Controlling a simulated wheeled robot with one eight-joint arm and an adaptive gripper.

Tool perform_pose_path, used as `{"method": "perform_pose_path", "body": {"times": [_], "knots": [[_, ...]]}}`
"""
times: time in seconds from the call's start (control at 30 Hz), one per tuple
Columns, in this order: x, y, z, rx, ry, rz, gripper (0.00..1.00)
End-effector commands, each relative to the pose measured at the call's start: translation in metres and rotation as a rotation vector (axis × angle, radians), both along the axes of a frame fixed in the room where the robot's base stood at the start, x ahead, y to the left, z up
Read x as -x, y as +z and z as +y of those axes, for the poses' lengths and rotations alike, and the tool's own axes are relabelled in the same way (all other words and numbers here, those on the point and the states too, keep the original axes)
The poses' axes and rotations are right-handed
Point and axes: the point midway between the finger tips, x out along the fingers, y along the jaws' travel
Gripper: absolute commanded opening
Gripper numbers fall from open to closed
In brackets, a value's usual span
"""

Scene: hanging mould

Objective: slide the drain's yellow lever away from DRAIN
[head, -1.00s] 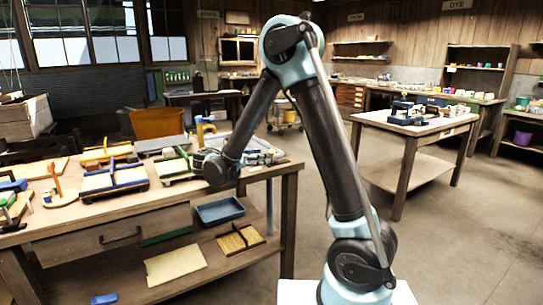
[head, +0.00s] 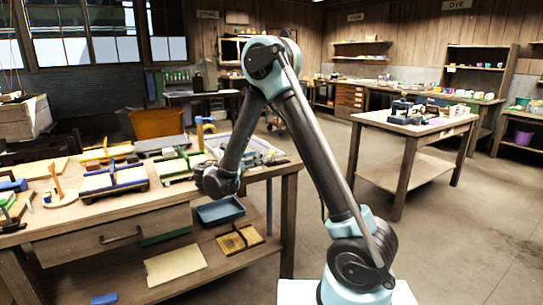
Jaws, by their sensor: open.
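My gripper (head: 203,175) is at the end of my arm, low over the front right part of the wooden workbench (head: 120,210). My own dark wrist covers most of it, and it is small here; I see nothing held in it. A yellow upright piece (head: 204,130) stands on the bench behind my wrist; I cannot tell if it is the drain's lever. A pale grey and blue fixture (head: 250,151) lies at the bench's right end, partly behind my forearm. No DRAIN lettering is readable, so the drain and its lever cannot be made out surely.
Frames with blue (head: 114,181) and yellow (head: 105,152) bars lie left of my wrist. A green-edged white mould (head: 178,165) is close beside it. A blue tray (head: 220,211) is on the lower shelf. Another table (head: 415,127) stands right, with open floor between.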

Motion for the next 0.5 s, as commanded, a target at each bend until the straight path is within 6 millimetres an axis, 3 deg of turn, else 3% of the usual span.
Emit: {"method": "perform_pose_path", "body": {"times": [0.5], "knots": [[-0.058, 0.000, -0.058, 0.000, -0.002, 0.000, 0.46]]}}
